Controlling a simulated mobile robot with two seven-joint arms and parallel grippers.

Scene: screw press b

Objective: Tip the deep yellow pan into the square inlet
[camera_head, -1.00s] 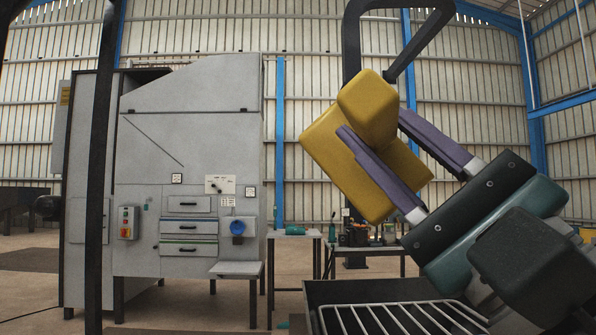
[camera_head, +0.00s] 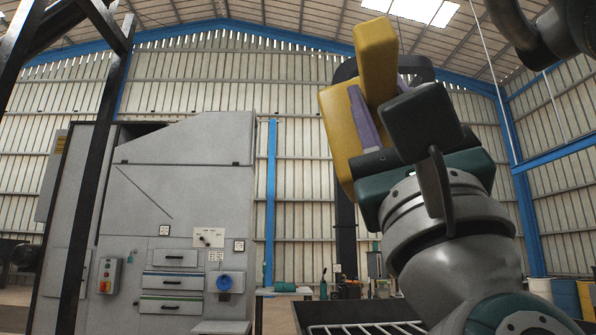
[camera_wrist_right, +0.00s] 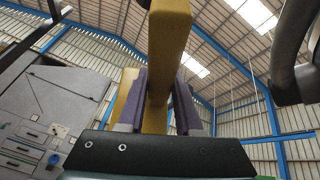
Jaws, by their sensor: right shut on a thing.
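The deep yellow pan (camera_head: 341,128) is up in the air right of centre in the head view. Its thick yellow block-like part (camera_head: 376,55) points upward. My right gripper (camera_head: 381,98) is shut on the pan, with purple fingers on both sides of that part. The pan also shows in the right wrist view (camera_wrist_right: 168,45), between the fingers (camera_wrist_right: 160,88). The pan's inside is hidden. A grey machine (camera_head: 185,190) stands to the left, apart from the pan, with a dark opening (camera_head: 138,130) at its top left. I cannot tell whether this is the square inlet. My left gripper is out of view.
A dark slanting post (camera_head: 88,190) stands in front of the machine at the left. A wire rack (camera_head: 370,328) lies low in front. Blue and yellow drums (camera_head: 565,295) stand at the lower right. Open air lies between the pan and the machine.

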